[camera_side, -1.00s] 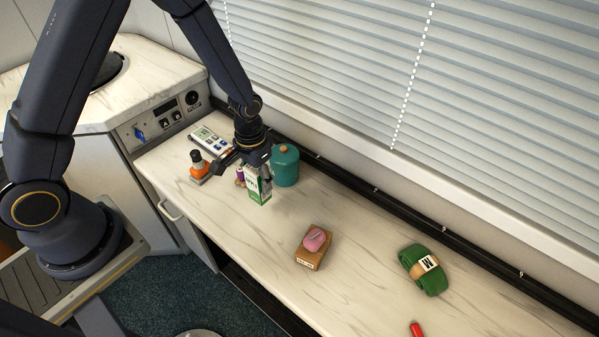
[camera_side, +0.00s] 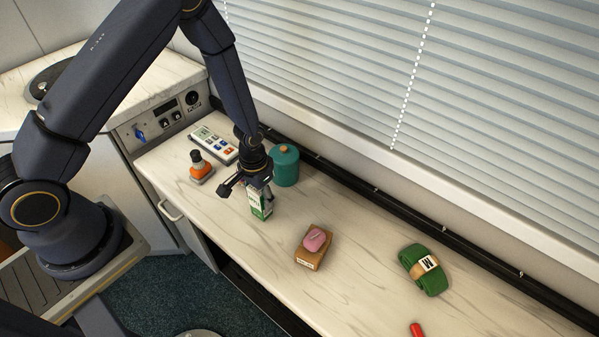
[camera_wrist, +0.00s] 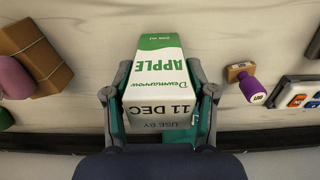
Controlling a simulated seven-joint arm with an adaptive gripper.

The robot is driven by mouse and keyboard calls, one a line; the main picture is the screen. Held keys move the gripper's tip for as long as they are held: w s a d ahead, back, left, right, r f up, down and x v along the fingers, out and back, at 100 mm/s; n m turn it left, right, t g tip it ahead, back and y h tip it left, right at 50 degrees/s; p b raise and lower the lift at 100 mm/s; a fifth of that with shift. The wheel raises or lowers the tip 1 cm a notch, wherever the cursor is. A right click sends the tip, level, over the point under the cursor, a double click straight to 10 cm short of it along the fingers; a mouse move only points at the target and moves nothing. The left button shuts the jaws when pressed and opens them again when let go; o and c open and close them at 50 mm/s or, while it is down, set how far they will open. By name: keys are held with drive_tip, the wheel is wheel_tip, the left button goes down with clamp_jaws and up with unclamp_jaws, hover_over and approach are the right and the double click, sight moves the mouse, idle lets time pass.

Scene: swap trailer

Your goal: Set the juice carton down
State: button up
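The juice carton (camera_side: 261,211) is white and green and stands upright at the bench top, in front of the teal canister (camera_side: 285,166). In the wrist view the carton (camera_wrist: 158,72) shows "APPLE" and a dated top, and lies between my two fingers. My gripper (camera_side: 259,193) points down over the carton's upper part. In the wrist view the fingers of my gripper (camera_wrist: 159,94) stand on either side, with narrow teal strips showing between them and the carton. The carton's back is hidden, and its base contact is hard to see.
A brown box with pink soap (camera_side: 313,245) lies to the right, then a green strapped bundle (camera_side: 425,269). A purple-topped stamp (camera_wrist: 251,88) stands near the carton. The bench between carton and box is clear.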

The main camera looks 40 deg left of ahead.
drive_tip(key=o, duration=0.3)
wheel_tip(320, 180, up, 12)
drive_tip(key=shift+f, duration=0.1)
drive_tip(key=s+a+r+t, duration=0.1)
drive_tip(key=s+r, duration=0.1)
drive_tip(key=r, duration=0.6)
drive_tip(key=s+a+r+t, duration=0.1)
drive_tip(key=s+r+t, duration=0.1)
drive_tip(key=r, duration=0.6)
drive_tip(key=s+a+r+t, duration=0.1)
drive_tip(key=s+r+t, duration=0.1)
drive_tip(key=s+r, duration=0.7)
drive_tip(key=shift+s+a+r+t, duration=0.2)
drive_tip(key=shift+s+a+t, duration=0.1)
drive_tip(key=shift+s, duration=0.7)
